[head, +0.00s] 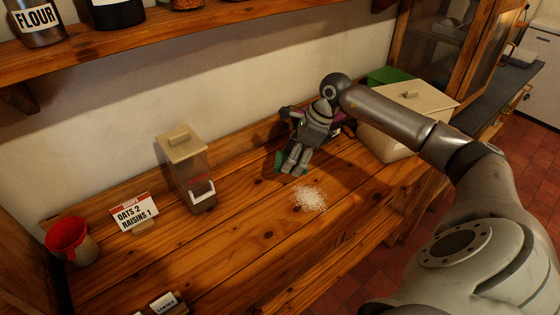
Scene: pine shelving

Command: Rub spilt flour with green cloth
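The spilt flour (309,198) is a small white patch of grains on the wooden counter, right of centre. The green cloth (280,160) lies at the back of the counter, behind the flour and mostly hidden under my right gripper. My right gripper (296,168) points down at the cloth, with its fingertips at or very near it. I cannot tell whether the fingers have closed on the cloth. The flour lies just in front of the fingertips, apart from them. My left gripper is not in view.
A clear dispenser (185,172), a recipe card (134,213) and a red-rimmed cup (70,241) stand to the left. A cream bin (405,125) stands at the right, near my arm. A small label (166,302) is at the front. The counter (250,235) around the flour is clear.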

